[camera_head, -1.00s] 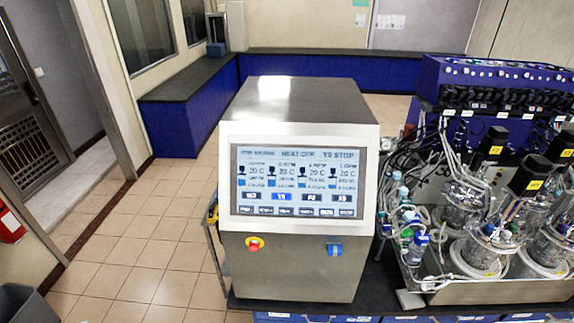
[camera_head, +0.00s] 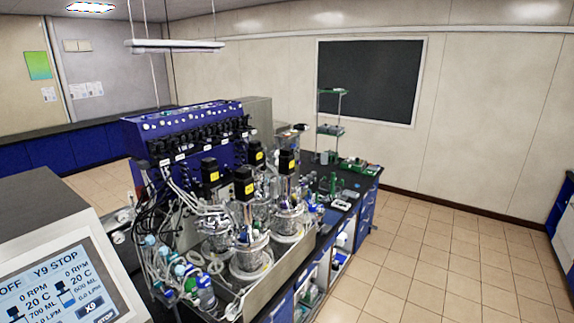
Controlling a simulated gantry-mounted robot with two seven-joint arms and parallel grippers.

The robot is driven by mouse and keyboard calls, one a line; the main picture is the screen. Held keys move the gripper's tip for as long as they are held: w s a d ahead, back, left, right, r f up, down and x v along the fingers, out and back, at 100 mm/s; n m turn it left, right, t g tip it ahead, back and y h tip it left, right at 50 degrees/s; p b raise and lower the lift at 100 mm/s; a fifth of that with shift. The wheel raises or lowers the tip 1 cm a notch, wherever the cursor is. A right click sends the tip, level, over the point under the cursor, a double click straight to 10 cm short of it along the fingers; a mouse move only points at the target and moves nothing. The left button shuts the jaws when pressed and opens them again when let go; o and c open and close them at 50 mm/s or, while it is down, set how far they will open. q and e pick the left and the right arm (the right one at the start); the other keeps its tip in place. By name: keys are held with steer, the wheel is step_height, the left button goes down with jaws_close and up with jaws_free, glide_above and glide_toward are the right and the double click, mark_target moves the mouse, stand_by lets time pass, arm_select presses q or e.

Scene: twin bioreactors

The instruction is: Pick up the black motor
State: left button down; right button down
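Several black motors with yellow labels stand upright on top of the glass bioreactor vessels in the middle of the head view. One black motor (camera_head: 244,184) is at the front, one (camera_head: 210,170) at the left, one (camera_head: 287,162) at the right and one (camera_head: 256,155) at the back. Below them, the glass vessels (camera_head: 250,257) sit in a metal tray among tubes and cables. Neither of my grippers shows in the view.
A control unit with a touchscreen (camera_head: 68,285) stands at the lower left. A blue pump unit (camera_head: 190,135) is behind the vessels. Green-topped racks (camera_head: 358,165) stand at the bench's far end. The tiled floor (camera_head: 450,255) at the right is clear.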

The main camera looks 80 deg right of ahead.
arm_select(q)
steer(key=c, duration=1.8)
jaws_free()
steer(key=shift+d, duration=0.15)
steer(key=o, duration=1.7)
